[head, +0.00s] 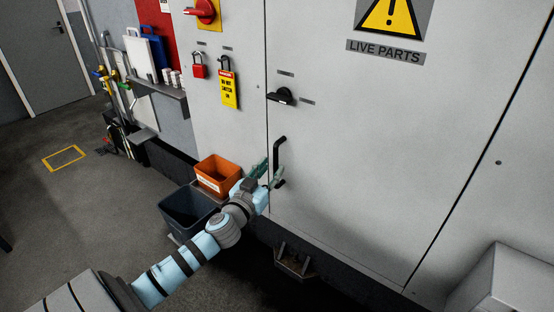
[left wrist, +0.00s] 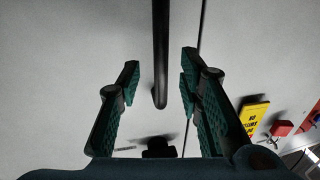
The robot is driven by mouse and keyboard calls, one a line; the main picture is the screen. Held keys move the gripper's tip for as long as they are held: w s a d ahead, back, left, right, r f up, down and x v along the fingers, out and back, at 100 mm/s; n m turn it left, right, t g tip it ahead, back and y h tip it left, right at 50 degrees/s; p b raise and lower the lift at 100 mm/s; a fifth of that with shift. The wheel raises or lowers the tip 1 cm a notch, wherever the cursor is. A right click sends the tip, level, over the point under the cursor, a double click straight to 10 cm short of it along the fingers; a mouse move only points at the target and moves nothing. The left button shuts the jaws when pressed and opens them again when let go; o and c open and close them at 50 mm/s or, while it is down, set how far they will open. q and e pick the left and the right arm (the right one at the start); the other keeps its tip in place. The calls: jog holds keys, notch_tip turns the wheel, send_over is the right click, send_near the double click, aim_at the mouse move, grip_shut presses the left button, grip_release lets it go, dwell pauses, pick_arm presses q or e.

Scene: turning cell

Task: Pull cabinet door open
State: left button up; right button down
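The grey cabinet door (head: 350,140) stands shut, its left edge flush along a vertical seam. Its black bar handle (head: 280,160) stands upright low on the door, near that seam. A black rotary latch (head: 282,96) sits above the handle. My left gripper (head: 268,175) is at the handle, and in the left wrist view it is open (left wrist: 158,85). The handle (left wrist: 160,55) lies between the spread fingers there, with gaps on both sides. I cannot tell whether the fingertips reach past the bar. My right gripper is not in view.
An orange bin (head: 217,172) and a dark grey bin (head: 188,210) stand left of my left arm. A red padlock (head: 198,70) and a yellow tag (head: 229,90) hang on the left panel. A grey box (head: 508,282) is at lower right. Open floor lies left.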

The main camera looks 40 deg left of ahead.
aim_at(275, 164)
pick_arm(q)
jog(key=x, duration=0.4)
jog(key=shift+w+p, duration=0.15)
jog(key=shift+p, duration=0.25)
grip_shut()
